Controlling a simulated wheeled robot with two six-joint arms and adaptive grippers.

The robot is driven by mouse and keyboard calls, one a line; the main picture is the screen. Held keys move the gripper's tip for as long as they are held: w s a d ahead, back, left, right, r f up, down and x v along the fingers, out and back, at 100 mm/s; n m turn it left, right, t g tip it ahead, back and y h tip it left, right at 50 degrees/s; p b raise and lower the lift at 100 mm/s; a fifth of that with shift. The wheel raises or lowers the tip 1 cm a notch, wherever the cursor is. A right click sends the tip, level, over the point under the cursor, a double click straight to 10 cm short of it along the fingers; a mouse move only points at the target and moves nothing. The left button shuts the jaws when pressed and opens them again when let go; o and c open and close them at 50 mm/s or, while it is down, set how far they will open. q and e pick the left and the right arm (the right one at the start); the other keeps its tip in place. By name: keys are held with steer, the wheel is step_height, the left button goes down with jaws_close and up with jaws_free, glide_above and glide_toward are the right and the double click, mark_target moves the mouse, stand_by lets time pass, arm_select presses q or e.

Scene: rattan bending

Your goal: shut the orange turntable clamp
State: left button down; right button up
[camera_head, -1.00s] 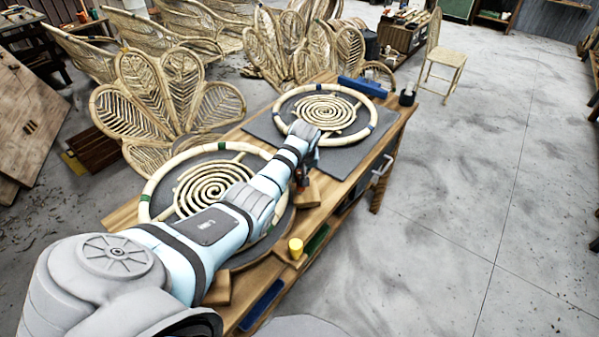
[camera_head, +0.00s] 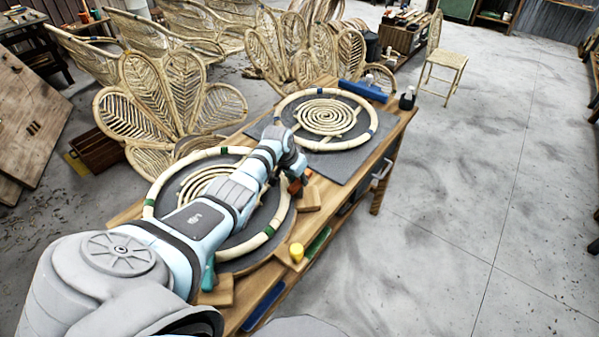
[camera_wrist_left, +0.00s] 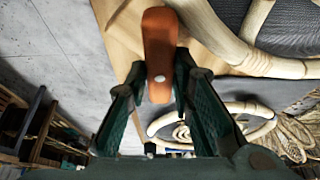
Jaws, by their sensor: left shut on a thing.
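The orange clamp (camera_wrist_left: 160,58) shows as a rounded lever with a pivot pin in the left wrist view, between my left gripper's two green fingers (camera_wrist_left: 163,95). My left gripper is shut on it. In the head view my left gripper (camera_head: 297,182) is small and partly hidden at the right edge of the near turntable (camera_head: 277,238). A ring of pale rattan with green bands and a rattan spiral (camera_head: 205,184) lie on this turntable. My left arm covers part of both. My right gripper is not in view.
A second rattan ring (camera_head: 362,138) with a spiral lies on a grey mat farther along the wooden bench. Wooden blocks (camera_head: 309,200) and a yellow cylinder (camera_head: 296,252) sit along the near edge. A dark bottle (camera_head: 407,98) stands at the far corner.

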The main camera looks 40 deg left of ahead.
arm_select(q)
steer(key=shift+a+f+m+b, duration=0.1)
steer(key=shift+f+m+b, duration=0.15)
steer(key=shift+m, duration=0.25)
steer(key=m+h+b, duration=0.1)
steer(key=m+b, duration=0.2)
steer(key=b, duration=0.3)
steer(key=m+g+h+b, duration=0.1)
steer(key=m+h+b, duration=0.1)
steer(key=m+b, duration=0.2)
steer(key=shift+m+b, duration=0.3)
steer(key=shift+b, duration=0.7)
steer(key=shift+a+r+m+b, duration=0.1)
steer(key=shift+m+b, duration=0.2)
steer(key=shift+b, duration=0.3)
steer(key=shift+r, duration=0.1)
steer(key=c, duration=1.4)
jaws_free()
steer(key=shift+w, duration=0.1)
steer(key=v, duration=1.2)
steer(key=shift+a, duration=0.15)
